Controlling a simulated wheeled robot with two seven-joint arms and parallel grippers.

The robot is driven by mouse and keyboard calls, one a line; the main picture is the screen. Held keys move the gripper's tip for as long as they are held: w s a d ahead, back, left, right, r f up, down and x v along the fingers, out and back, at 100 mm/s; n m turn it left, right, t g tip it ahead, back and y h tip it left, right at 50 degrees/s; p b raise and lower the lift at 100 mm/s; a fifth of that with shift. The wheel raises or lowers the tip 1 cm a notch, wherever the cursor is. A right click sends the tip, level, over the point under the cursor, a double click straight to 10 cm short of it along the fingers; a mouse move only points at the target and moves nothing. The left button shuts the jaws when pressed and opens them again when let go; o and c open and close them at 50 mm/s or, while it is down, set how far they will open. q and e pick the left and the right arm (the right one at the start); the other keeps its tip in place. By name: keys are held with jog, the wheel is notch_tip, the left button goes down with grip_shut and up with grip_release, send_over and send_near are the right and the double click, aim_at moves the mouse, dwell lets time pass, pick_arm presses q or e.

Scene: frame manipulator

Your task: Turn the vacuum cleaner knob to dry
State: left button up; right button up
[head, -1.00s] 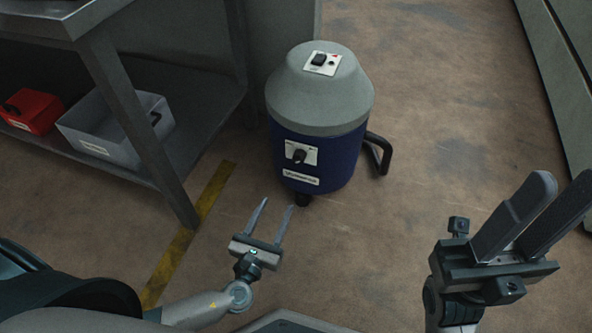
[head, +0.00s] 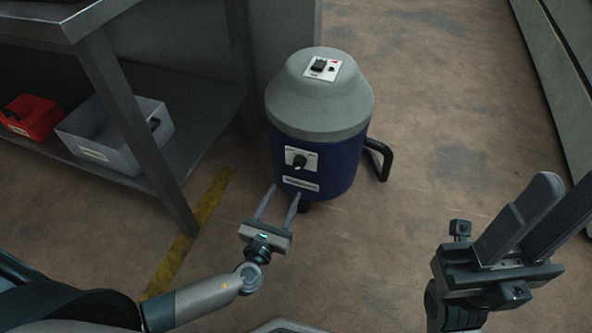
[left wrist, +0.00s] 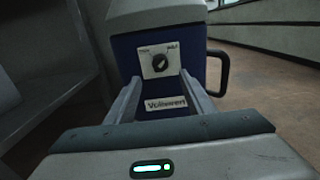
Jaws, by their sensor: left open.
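The vacuum cleaner (head: 318,120) stands on the floor with a grey domed top and a blue body. Its black knob (head: 299,162) sits on a white plate on the front. In the left wrist view the knob (left wrist: 160,62) shows on its plate between two small labels, too small to read surely. My left gripper (head: 285,191) is open and empty, just below and in front of the knob, not touching it. In the left wrist view its fingers (left wrist: 158,84) point at the vacuum's front. My right gripper (head: 535,213) is at the right, its fingers apart, holding nothing.
A metal shelf table (head: 150,150) stands at the left, with a red box (head: 32,117) and a grey bin (head: 85,137) on its lower shelf. A black handle (head: 380,160) sticks out at the vacuum's right. The floor (head: 440,90) right of it is clear.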

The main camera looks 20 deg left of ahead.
aim_at(297, 168)
pick_arm(q)
jog(key=w+b, duration=0.2)
jog(key=w, duration=0.9)
jog(key=shift+d, duration=0.2)
jog(key=c, duration=1.1)
